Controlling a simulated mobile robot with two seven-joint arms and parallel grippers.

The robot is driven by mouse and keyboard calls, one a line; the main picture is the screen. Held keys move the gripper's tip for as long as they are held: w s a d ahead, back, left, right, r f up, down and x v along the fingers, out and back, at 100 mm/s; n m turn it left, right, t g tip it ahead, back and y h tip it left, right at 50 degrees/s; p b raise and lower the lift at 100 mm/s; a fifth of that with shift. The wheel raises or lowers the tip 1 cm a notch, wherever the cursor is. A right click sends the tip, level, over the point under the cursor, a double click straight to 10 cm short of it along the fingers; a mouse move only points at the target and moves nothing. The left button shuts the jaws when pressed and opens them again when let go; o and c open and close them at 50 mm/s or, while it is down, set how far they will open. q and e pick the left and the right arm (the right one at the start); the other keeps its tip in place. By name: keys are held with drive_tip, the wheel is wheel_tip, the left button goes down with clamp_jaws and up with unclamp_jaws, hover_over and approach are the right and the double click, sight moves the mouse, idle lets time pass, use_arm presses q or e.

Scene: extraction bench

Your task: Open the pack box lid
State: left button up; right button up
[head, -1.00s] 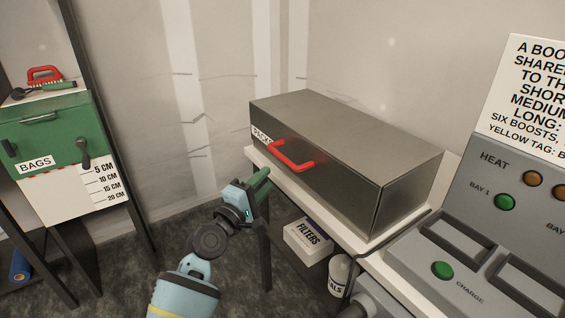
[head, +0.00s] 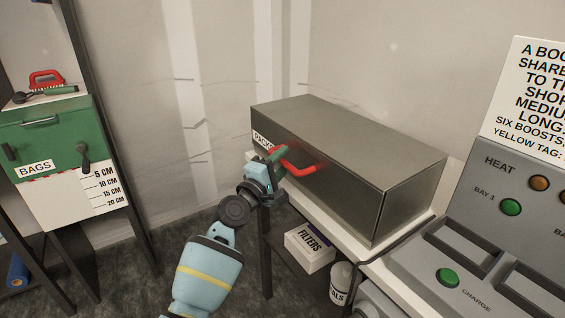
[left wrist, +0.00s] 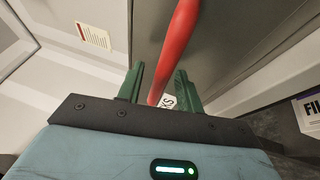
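The pack box (head: 350,150) is a long grey metal box with its lid down, on a white shelf at the centre right of the head view. Its red handle (head: 302,170) sticks out from the front. A white "PACKS" label (head: 261,140) is partly hidden by my left gripper (head: 274,153). That gripper is at the handle's left end. In the left wrist view the red handle (left wrist: 179,40) passes between the two green fingers (left wrist: 158,80), with gaps beside it, so the gripper is open around it. My right gripper is out of view.
A grey console (head: 490,220) with buttons stands at the right. A filters box (head: 309,246) and a white bottle (head: 342,281) sit below the shelf. A green bags box (head: 45,135) is at the left. The floor between is clear.

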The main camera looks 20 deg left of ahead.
use_arm(q)
drive_tip(key=shift+w, duration=0.2)
clamp_jaws()
idle(0.3)
